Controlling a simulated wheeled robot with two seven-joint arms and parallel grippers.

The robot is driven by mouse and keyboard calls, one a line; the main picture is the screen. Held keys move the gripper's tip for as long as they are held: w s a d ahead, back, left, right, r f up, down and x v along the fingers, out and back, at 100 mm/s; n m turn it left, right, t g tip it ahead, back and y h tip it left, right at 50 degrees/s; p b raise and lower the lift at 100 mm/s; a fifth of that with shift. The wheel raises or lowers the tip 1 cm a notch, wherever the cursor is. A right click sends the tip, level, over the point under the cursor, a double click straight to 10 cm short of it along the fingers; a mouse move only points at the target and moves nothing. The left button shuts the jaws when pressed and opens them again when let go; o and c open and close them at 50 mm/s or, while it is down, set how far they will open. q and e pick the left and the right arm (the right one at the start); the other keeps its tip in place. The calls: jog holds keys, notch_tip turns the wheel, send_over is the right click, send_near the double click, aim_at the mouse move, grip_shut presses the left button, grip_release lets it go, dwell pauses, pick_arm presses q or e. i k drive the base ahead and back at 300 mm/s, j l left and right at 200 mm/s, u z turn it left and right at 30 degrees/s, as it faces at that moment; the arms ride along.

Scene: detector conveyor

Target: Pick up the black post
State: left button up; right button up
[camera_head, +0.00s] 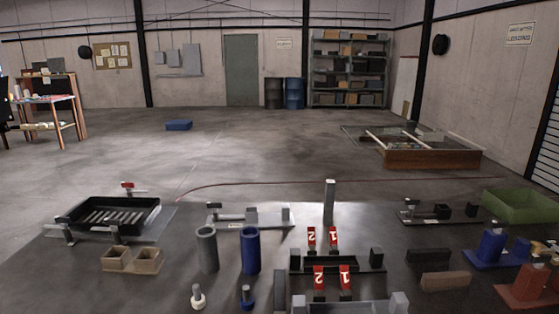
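A dark, nearly black upright post (279,291) stands near the bottom edge of the head view, just right of the blue tube. Several other dark blocks stand nearby, so I cannot be sure which is the black post. One small black block (376,258) is at the right end of a dark fixture (330,268). Neither of my grippers shows in this view.
A grey tube (208,250) and blue tube (250,251) stand left of the post. Red number tags (318,278) stand to its right. A black tray (110,217) is at left, a green bin (520,207) at right. A tall grey post (329,203) stands behind.

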aim_at(280, 292)
jog(key=k+l+z, duration=0.1)
jog(key=l, duration=0.2)
jog(key=k+l+z, duration=0.25)
jog(key=l, duration=0.35)
jog(key=k+l+z, duration=0.1)
jog(key=l, duration=0.25)
jog(key=k, duration=0.05)
